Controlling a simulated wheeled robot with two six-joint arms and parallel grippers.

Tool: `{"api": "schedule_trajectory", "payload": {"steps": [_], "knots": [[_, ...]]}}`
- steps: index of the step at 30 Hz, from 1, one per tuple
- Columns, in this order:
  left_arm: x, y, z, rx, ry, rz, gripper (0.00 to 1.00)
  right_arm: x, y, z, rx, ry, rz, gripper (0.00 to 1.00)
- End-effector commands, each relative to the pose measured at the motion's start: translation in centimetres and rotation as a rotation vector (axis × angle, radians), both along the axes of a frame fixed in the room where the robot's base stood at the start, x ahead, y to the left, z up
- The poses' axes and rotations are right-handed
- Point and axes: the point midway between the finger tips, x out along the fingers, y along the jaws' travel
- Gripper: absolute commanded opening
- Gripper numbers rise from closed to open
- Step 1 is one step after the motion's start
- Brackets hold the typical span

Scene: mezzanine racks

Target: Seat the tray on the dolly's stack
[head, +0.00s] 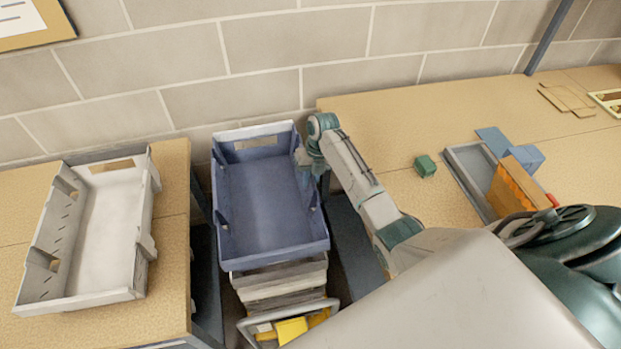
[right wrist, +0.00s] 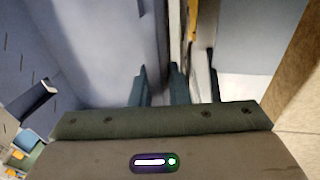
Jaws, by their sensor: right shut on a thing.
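A blue tray (head: 265,195) is over a stack of grey trays (head: 283,284) between two tables. Its front end overhangs my view of the stack, so I cannot tell whether it is fully seated or slightly raised. My right gripper (head: 304,160) is at the tray's right wall, toward the far end. In the right wrist view, the fingers (right wrist: 160,86) are shut on the wall of the blue tray (right wrist: 100,50). The dolly's metal handle (head: 290,311) shows in front of the stack; its base is hidden. My left gripper is not in view.
A light grey tray (head: 108,235) lies on the left table (head: 160,318). The right table (head: 450,120) holds a green block (head: 425,166) and a shallow grey tray with blue and orange items. A block wall stands close behind the stack.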

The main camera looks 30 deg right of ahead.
Motion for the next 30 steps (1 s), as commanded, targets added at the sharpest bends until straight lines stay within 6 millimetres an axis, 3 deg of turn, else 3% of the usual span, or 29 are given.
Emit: {"api": "schedule_trajectory", "payload": {"steps": [4,5,6,17,30], "knots": [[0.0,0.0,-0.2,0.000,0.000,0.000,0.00,0.1,0.1,-0.2,0.001,-0.003,0.000,0.00],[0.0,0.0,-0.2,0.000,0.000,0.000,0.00,0.1,0.1,-0.2,0.001,-0.003,0.001,0.17],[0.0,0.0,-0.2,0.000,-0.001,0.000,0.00,0.1,0.1,-0.1,0.001,-0.003,0.000,0.24],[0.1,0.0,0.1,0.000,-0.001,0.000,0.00,0.0,-0.1,-0.1,-0.001,0.001,-0.001,0.24],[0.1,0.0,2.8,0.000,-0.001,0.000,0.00,0.1,-0.8,3.4,-0.001,-0.001,0.000,0.24]]}}
